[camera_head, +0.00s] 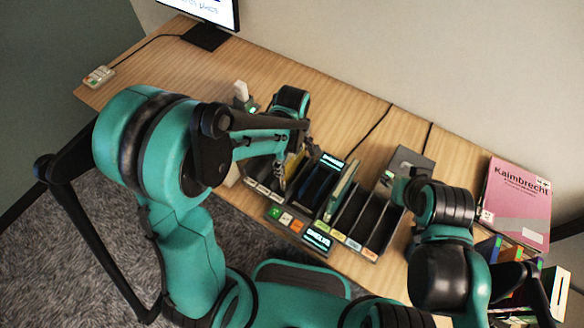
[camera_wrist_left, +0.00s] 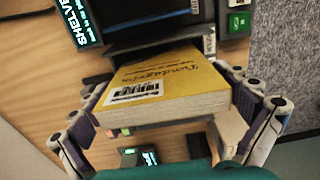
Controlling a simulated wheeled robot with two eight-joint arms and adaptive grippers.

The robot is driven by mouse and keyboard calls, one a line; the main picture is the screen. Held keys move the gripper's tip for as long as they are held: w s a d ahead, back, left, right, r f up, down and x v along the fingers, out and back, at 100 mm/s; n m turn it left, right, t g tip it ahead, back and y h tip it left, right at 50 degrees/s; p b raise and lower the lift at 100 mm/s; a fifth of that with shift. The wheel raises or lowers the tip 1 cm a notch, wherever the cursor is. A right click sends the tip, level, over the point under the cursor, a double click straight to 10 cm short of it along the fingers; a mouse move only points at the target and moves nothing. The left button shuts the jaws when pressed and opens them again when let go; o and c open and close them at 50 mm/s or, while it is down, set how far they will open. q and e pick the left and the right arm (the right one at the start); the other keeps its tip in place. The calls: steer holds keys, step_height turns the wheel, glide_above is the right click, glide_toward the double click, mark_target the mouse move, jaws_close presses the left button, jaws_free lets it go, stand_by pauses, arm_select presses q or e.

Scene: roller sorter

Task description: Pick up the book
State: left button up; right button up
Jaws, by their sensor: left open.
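A yellow book (camera_wrist_left: 165,80) with a white barcode label shows in the left wrist view, its pale page edge facing the camera. It sits at the mouth of a dark slot of the sorter (camera_head: 345,219). In the head view only part of the yellow book (camera_head: 293,165) shows beside my left gripper (camera_head: 291,172). My left gripper (camera_wrist_left: 175,125) is open, with one finger on each side of the book. I cannot tell whether the fingers touch it. My right arm is at the right in the head view; its gripper fingers do not show.
A pink book (camera_head: 517,203) lies at the right end of the wooden desk (camera_head: 160,75). A greenish book (camera_head: 341,190) stands in another sorter slot. A monitor (camera_head: 207,20) and small keypad (camera_head: 98,76) are at the back left. The desk between them and the sorter is mostly clear.

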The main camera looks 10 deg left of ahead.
arm_select(q)
steer(key=shift+f, duration=0.1)
steer(key=c, duration=1)
steer(key=shift+o, duration=0.2)
